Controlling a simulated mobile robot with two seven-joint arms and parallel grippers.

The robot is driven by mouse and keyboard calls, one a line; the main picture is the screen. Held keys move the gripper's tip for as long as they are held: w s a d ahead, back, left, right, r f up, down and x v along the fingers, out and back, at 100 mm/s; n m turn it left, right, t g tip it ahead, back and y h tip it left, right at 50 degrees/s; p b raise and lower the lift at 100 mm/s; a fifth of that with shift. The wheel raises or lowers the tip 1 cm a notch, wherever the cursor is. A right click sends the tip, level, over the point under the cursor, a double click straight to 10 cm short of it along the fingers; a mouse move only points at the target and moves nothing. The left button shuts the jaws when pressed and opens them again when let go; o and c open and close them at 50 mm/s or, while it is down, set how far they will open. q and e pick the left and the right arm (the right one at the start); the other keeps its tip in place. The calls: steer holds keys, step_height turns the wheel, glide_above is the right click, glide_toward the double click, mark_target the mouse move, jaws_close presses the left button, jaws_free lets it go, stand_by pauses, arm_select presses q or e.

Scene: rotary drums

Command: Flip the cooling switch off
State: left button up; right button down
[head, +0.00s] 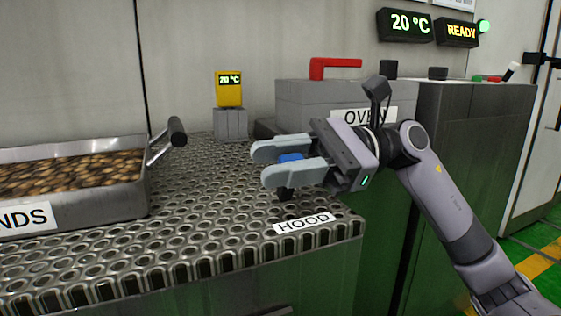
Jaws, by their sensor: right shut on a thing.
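My right gripper (268,165) is over the perforated metal top above the HOOD label, its fingers pointing left. It is shut on a small blue part (291,157), which shows between the fingers. A dark piece (285,193) shows just below the near finger. The fingers hide most of the blue part, so I cannot tell whether it is the cooling switch or which way it is set. My left gripper is not in view.
A metal tray of brown nuts or beans (70,172) stands at left, its black-gripped handle sticking up. A yellow 20 °C display (229,89) stands behind. The grey OVEN box (300,100) with a red handle (335,64) is behind my right arm. A READY sign (460,31) hangs at upper right.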

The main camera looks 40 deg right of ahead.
steer(key=c, duration=0.9)
jaws_free()
steer(key=shift+d, duration=0.1)
steer(key=shift+v, duration=3.5)
